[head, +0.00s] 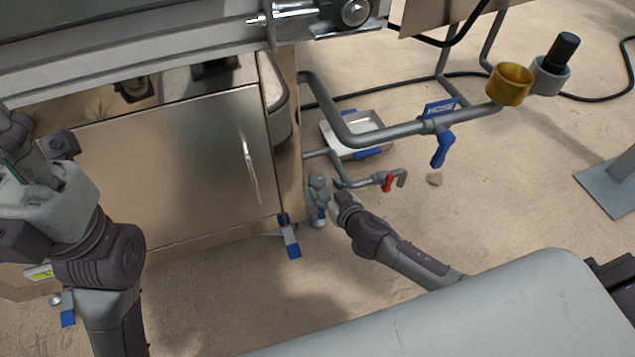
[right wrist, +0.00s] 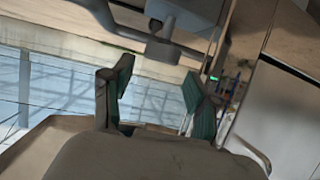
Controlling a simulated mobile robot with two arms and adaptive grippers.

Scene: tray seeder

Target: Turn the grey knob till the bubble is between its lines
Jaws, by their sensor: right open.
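A grey rounded knob (head: 318,182) shows low at the cabinet's right corner in the head view, above a foot with a blue part. My right gripper (head: 335,198) is close beside it on the right; I cannot tell whether they touch. In the right wrist view my right gripper (right wrist: 160,95) is open, its teal-padded fingers apart with nothing held between them. A grey round part (right wrist: 162,50) is beyond the fingers. My left gripper (head: 22,165) is at the left edge, partly cut off, its jaws unclear. I cannot make out a bubble or its lines.
The metal cabinet (head: 165,165) fills the left. Grey pipes (head: 385,133) with a blue valve handle (head: 442,150) and a red valve handle (head: 388,182) run near my right arm. A yellow-green patch (head: 38,271) shows at lower left.

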